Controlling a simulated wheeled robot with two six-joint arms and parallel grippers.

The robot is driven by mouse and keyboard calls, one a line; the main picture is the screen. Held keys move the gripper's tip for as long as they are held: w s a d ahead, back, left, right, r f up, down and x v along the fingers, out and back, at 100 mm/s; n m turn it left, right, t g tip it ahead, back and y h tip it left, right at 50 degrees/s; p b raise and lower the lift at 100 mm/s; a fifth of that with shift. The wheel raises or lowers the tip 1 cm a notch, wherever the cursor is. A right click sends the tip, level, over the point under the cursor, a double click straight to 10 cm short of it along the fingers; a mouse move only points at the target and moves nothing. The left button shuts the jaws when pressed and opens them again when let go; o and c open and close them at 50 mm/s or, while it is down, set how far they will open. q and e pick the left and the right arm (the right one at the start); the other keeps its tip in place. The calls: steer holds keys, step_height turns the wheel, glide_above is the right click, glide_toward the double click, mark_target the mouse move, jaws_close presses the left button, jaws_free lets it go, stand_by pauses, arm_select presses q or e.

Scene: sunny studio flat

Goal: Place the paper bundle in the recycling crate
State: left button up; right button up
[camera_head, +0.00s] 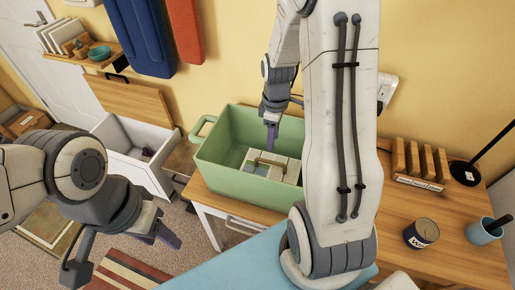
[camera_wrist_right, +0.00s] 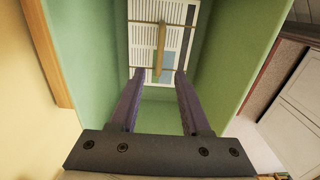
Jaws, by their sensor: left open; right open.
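The green recycling crate (camera_head: 226,168) stands on the wooden desk in the head view. Its green wall (camera_wrist_right: 85,65) fills much of the right wrist view. The paper bundle (camera_head: 291,169), pale sheets tied with bands and a tan strip on top, lies inside the crate. The right wrist view shows the bundle (camera_wrist_right: 145,40) beyond the fingertips. My right gripper (camera_wrist_right: 160,75) is open and points down into the crate, with nothing between its fingers. My left gripper (camera_head: 155,236) is open and empty, left of the desk above the floor and rug.
An open white drawer unit (camera_head: 135,150) stands left of the desk. A tin (camera_head: 421,233), a blue cup (camera_head: 484,231), a wooden rack (camera_head: 420,160) and a black lamp (camera_head: 466,172) are on the desk's right. A wall shelf (camera_head: 85,58) holds a teal bowl.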

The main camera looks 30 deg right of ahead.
steer(key=s+a+r, duration=0.2)
steer(key=a+r, duration=0.1)
steer(key=a, duration=0.4)
steer(key=s+a+r, duration=0.1)
steer(key=a+r, duration=0.2)
steer(key=a, duration=0.3)
steer(key=s+a+r, duration=0.2)
steer(key=s+a, duration=0.4)
steer(key=s, duration=0.2)
steer(key=s+a+r+m+y, duration=0.1)
steer(key=s+a+r, duration=0.2)
steer(key=s+a, duration=0.3)
steer(key=shift+s+r, duration=0.15)
steer(key=shift+s, duration=0.8)
